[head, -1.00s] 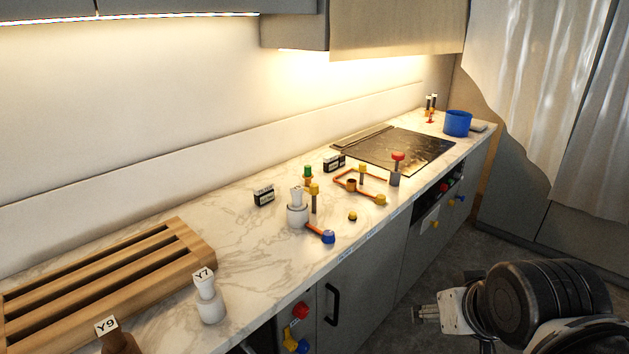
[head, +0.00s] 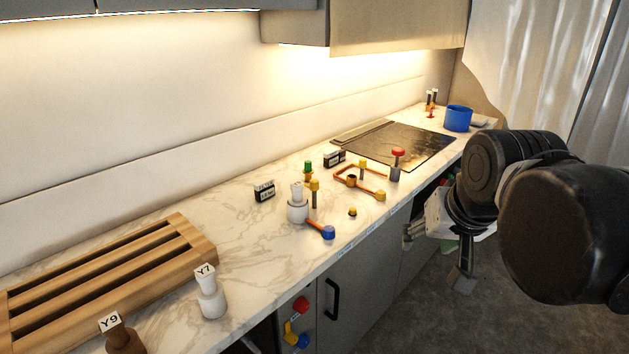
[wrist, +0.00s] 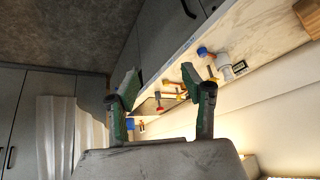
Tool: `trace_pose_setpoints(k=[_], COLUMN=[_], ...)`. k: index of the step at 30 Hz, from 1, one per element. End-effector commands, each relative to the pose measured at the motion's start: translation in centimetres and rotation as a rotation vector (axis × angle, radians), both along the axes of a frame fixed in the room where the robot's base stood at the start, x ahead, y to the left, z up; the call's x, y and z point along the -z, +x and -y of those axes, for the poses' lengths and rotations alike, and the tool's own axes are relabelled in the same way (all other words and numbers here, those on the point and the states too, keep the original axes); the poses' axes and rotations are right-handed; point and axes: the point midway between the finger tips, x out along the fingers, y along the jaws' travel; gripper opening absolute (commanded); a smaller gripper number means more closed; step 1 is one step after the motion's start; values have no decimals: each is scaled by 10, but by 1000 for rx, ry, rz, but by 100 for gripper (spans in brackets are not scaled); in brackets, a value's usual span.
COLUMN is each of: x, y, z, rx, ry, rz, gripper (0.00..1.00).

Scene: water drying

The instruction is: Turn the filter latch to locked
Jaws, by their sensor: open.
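No latch is labelled legibly, so I cannot tell which part is the filter latch. Candidates are an orange lever with a blue knob (head: 323,231) near the counter's front edge, an orange pipe frame with a yellow knob (head: 380,195), and red, yellow and blue fittings (head: 292,331) on the cabinet front. The blue knob also shows in the wrist view (wrist: 203,51). My gripper (head: 438,256) is open and empty, off the counter's front, to the right of these parts. Its two fingers (wrist: 160,80) stand wide apart in the wrist view, touching nothing.
White posts, one tagged Y7 (head: 209,292), a brown piece tagged Y9 (head: 122,338) and a slatted wooden rack (head: 190,238) stand at the left. A dark cooktop (head: 415,150) and blue pot (head: 457,119) lie farther back. The counter edge drops to open floor.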

Motion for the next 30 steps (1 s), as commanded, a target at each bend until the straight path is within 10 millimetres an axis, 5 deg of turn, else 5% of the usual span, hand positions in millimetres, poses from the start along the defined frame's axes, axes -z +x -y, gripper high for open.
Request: trace_pose_setpoints(k=[6, 15, 30], x=[-54, -104, -134], y=[67, 158, 305], z=[-11, -29, -70], rx=[69, 170, 351], ry=[50, 109, 183], rz=[-55, -132, -257], gripper=[44, 44, 44])
